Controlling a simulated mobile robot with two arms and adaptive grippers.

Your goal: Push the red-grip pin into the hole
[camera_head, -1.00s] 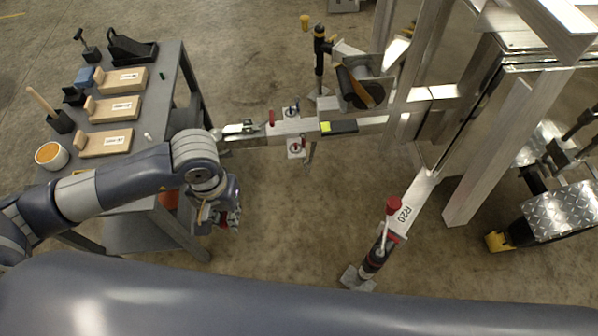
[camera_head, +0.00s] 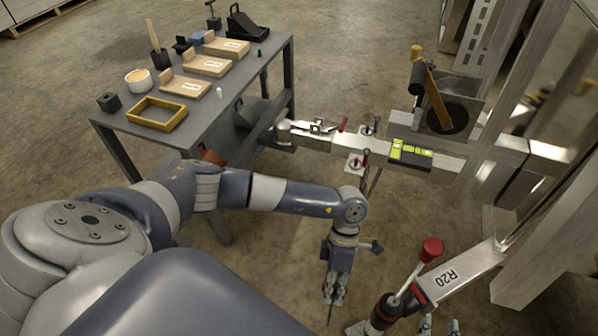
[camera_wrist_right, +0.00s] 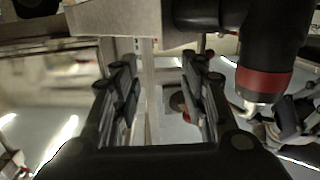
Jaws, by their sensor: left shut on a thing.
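My left gripper (camera_head: 335,296) points down at the lower middle of the head view, left of the jack (camera_head: 384,310). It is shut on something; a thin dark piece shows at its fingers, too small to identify. A red part (camera_head: 417,288) sits at the jack's mount beside the beam marked R20; I cannot tell whether it is the pin's grip. No hole is discernible. My right gripper (camera_head: 439,326) shows only partly at the bottom edge. In the right wrist view its two fingers (camera_wrist_right: 160,100) are apart and empty, with a red-banded black cylinder (camera_wrist_right: 267,75) to their upper right.
The jack's red knob (camera_head: 432,250) stands up right of my left gripper. The trailer's coupler has a red lever (camera_head: 343,125). Another small red piece (camera_head: 365,157) stands near the tongue. A grey table (camera_head: 115,138) with wooden blocks stands at the left.

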